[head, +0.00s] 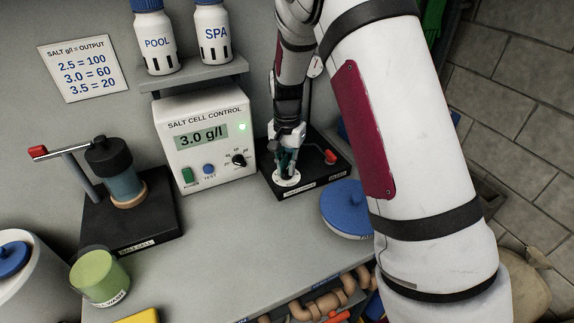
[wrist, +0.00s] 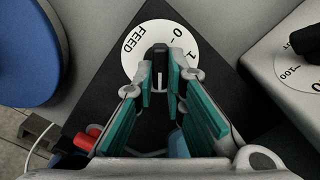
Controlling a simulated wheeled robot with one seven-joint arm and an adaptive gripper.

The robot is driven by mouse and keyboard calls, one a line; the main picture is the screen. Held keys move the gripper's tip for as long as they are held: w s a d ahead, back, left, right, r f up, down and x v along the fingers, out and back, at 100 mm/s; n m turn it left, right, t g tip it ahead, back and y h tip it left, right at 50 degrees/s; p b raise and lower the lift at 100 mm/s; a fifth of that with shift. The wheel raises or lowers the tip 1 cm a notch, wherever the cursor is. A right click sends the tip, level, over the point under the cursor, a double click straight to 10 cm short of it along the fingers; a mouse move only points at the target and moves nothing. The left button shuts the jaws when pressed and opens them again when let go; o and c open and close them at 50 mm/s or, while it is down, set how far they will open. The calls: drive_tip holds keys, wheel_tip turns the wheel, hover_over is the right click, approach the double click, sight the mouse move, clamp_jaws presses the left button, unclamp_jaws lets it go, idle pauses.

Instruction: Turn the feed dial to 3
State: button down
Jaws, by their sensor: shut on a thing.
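The feed dial is a white disc (wrist: 143,45) on a black base; in the head view the disc (head: 287,178) shows below my gripper. In the wrist view the word FEED and the marks 0 and 1 are readable; the rest of the scale is hidden by my fingers. The black knob (wrist: 160,58) stands at the disc's middle, with a pale line on it. My gripper (wrist: 161,75) is shut on this knob, one teal-padded finger on each side; it also shows in the head view (head: 287,160). Which mark the knob points to, I cannot tell.
The salt cell control box (head: 204,140), reading 3.0 g/l, stands left of the dial base. A red-tipped lever (head: 330,157) sits on the base's right. A blue round lid (head: 347,208) lies to the right. The salt cell stand (head: 130,215) is at left.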

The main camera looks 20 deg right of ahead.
sight(287, 168)
drive_tip(key=c, duration=1.6)
unclamp_jaws()
drive_tip(key=shift+c, duration=0.2)
wheel_tip(287, 168, up, 12)
drive_tip(key=shift+r, duration=0.1)
